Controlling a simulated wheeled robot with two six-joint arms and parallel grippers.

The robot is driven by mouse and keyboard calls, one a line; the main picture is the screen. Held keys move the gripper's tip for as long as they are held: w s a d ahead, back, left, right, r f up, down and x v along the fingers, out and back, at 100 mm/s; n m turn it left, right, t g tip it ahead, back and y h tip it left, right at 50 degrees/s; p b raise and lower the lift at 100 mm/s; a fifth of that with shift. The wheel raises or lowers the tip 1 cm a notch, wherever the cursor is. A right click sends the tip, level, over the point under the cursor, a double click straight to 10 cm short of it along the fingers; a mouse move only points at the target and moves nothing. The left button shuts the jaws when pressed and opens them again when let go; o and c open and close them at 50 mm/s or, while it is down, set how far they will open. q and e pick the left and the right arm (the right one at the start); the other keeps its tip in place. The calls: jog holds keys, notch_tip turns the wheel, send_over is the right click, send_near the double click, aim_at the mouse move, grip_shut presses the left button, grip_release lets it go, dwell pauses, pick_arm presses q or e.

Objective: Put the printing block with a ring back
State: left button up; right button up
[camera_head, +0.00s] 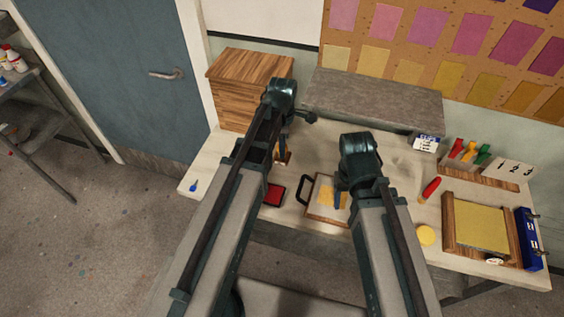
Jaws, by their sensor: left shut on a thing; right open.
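My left gripper (283,141) is over the left part of the table, in front of the wooden chest. It is shut on a small brown wooden block (282,157), mostly hidden by the gripper and arm. I cannot make out a ring on the block. My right gripper (341,196) is open over the right side of a wood-edged board (318,208) with a black handle and a yellow patch. The arm hides part of that board. A red pad (274,195) lies on the table between my arms.
The wooden chest (246,85) and a grey raised slab (375,98) stand at the back. At right are a rack (485,178) with coloured handles, a red tube (430,188), a yellow disc (425,234), a yellow framed tray (480,228) and a blue box (530,238).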

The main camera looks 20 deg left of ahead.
pick_arm(q)
jog(key=shift+f+b, duration=1.9)
jog(key=shift+f, duration=0.45)
pick_arm(e)
jog(key=shift+f, duration=2.35)
pick_arm(q)
jog(key=shift+f, duration=0.15)
pick_arm(e)
jog(key=shift+f, duration=0.15)
pick_arm(q)
jog(key=o, duration=1)
jog(key=shift+o, duration=0.2)
